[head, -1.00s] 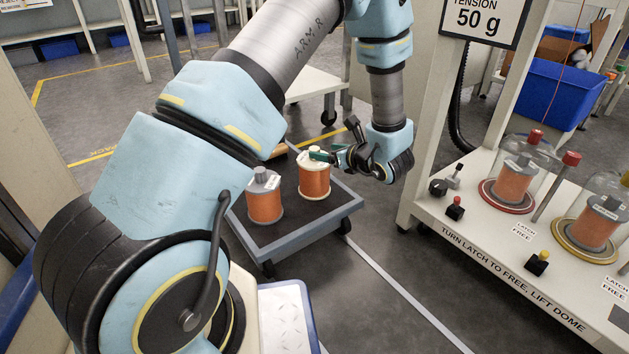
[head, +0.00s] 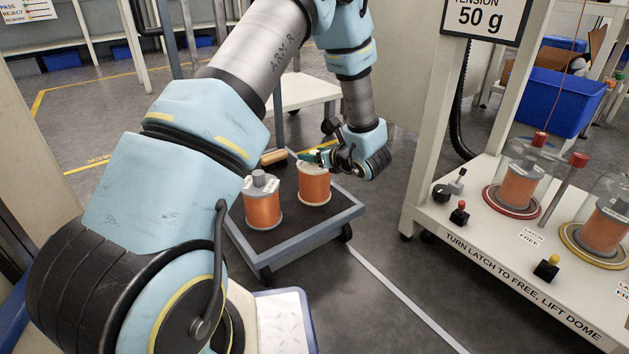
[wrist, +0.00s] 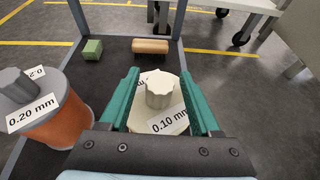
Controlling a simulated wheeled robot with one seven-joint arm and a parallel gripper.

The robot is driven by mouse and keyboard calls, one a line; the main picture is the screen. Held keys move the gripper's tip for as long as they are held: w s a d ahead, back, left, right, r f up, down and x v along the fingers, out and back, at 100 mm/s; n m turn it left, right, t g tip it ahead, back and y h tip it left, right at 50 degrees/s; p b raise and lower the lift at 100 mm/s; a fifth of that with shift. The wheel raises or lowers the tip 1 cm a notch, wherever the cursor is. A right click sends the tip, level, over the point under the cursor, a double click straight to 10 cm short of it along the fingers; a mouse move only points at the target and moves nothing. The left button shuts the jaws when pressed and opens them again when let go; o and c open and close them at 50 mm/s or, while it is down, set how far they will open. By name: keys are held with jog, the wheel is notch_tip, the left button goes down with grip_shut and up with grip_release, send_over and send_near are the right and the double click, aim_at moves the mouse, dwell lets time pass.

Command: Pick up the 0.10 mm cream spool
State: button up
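The 0.10 mm cream spool (head: 314,188), wound with orange wire, stands upright on a low dark-topped cart (head: 280,238). Its cream top and knob show in the wrist view (wrist: 160,95), with a "0.10 mm" label. My gripper (head: 312,157) is at the spool's top. In the wrist view my gripper (wrist: 160,75) is open, with one green finger on each side of the knob and gaps between. The lower part of the spool is hidden in the wrist view.
A grey-topped 0.20 mm spool (head: 263,208) stands close at left on the same cart. A green block (wrist: 92,49) and a tan cylinder (wrist: 150,46) lie behind. A bench with domed spools (head: 519,185) stands at right.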

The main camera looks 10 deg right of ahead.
grip_shut()
dwell(1.0)
jog(key=shift+r, duration=0.1)
